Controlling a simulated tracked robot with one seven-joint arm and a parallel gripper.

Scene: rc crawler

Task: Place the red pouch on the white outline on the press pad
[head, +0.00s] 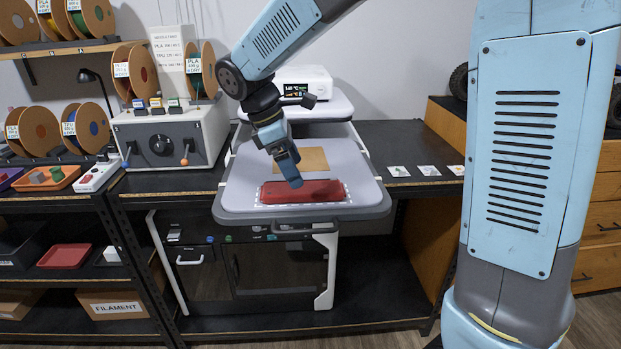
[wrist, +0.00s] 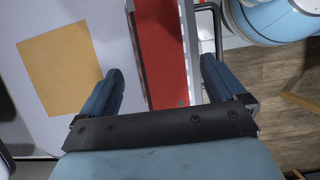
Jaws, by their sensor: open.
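The red pouch (head: 318,191) lies flat on the grey press pad (head: 240,185), near its front edge. The white dashed outline (head: 347,199) shows around the pouch, and the pouch appears to lie inside it. In the wrist view the red pouch (wrist: 163,60) runs between the two fingers, with the white outline (wrist: 190,50) along its right side. My gripper (head: 293,180) is over the pouch's left part in the head view. It is open in the wrist view (wrist: 160,85), its blue fingers apart on either side of the pouch. I cannot tell whether a finger touches it.
A tan sheet (head: 300,160) lies on the pad behind the pouch. The press's front handle (head: 305,229) is just below the pad's edge. A grey control box (head: 170,138) stands left of the press. Small cards (head: 429,170) lie on the bench at right.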

